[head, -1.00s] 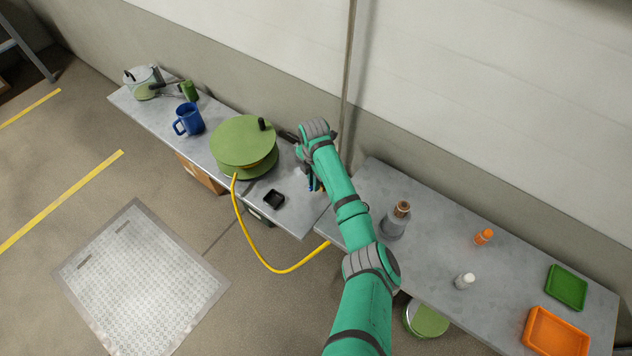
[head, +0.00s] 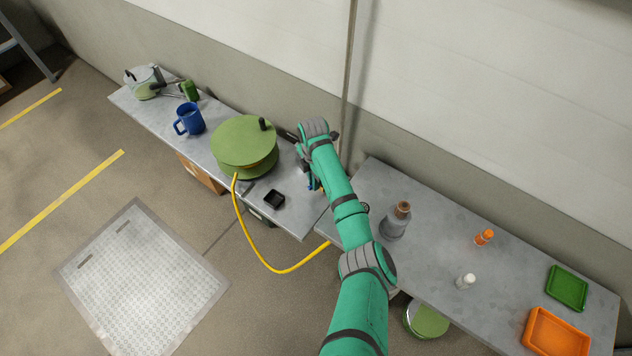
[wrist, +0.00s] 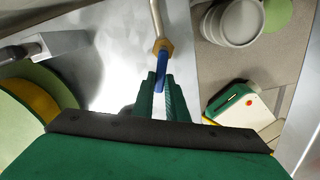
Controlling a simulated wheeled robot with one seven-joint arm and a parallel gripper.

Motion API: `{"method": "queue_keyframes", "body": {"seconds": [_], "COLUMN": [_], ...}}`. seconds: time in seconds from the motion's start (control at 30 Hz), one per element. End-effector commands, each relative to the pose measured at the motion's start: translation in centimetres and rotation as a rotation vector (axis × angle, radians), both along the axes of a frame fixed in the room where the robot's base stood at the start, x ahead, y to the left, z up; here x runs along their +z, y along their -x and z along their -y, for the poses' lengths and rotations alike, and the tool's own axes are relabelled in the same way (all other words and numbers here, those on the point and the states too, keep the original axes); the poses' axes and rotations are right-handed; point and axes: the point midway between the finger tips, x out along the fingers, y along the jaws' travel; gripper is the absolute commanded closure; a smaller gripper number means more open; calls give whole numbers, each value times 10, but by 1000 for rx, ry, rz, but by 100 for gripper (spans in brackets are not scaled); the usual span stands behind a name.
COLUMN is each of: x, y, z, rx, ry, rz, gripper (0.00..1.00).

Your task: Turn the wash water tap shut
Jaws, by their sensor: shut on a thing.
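The wash water tap shows in the wrist view as a brass fitting (wrist: 163,46) on a metal pipe (wrist: 156,18), with a blue lever (wrist: 162,72) coming from it towards me. My gripper (wrist: 163,78) is shut on the blue lever, with one green finger on each side of it. The lever lies roughly in line with the pipe in that view. In the head view my arm hides most of the tap; only a bit of blue (head: 313,184) shows beside my wrist, over the gap between the benches.
A green hose reel (head: 240,142) stands left of my gripper, its yellow hose (head: 280,271) hanging in front. A small black tray (head: 274,199) lies near the bench edge. A green and white box (wrist: 235,103) lies lower down.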

Motion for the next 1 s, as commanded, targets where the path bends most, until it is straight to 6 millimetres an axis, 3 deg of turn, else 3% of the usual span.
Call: {"method": "queue_keyframes", "body": {"seconds": [1.0], "x": [0], "y": [-36], "z": [-5], "rx": [-910], "ry": [1], "rz": [-5], "gripper": [100]}}
